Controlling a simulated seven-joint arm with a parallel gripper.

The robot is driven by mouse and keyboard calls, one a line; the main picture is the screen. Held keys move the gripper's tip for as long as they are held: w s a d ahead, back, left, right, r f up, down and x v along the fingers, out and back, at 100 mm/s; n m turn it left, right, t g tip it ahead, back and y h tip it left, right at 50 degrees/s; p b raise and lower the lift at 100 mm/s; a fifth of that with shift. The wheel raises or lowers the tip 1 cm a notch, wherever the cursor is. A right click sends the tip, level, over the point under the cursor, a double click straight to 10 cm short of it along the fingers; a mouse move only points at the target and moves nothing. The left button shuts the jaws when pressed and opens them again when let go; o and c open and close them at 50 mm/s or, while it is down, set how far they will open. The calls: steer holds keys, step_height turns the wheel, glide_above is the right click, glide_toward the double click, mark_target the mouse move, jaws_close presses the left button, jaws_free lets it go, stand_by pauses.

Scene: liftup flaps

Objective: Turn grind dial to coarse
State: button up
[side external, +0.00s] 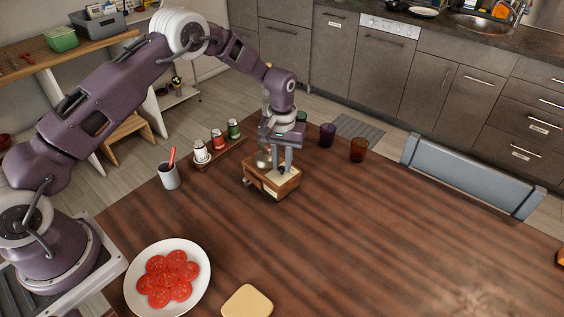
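The grinder (268,190) is a small wooden box on the table, with a pale label on its front and a rounded metal part on top. A small knob shows at its left side. The grind dial cannot be made out clearly at this size. My gripper (281,168) points down over the top of the grinder, its fingers at or just above the upper face. The fingers overlap the metal part in the view, so I cannot tell whether they touch anything or how far apart they are.
A rack with several spice jars (218,140) and a cup with a red utensil (169,176) stand left of the grinder. Two dark glasses (327,135) (359,150) stand behind right. A plate of tomato slices (200,251) is at front left.

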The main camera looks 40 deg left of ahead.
mark_target(282, 168)
jaws_close()
steer(key=m, duration=0.5)
steer(key=shift+m, duration=0.4)
steer(key=m, duration=0.5)
steer(key=shift+m, duration=0.7)
steer(key=o, duration=0.8)
jaws_free()
steer(key=shift+o, duration=0.2)
step_height(282, 168, up, 7)
steer(key=shift+r, duration=0.1)
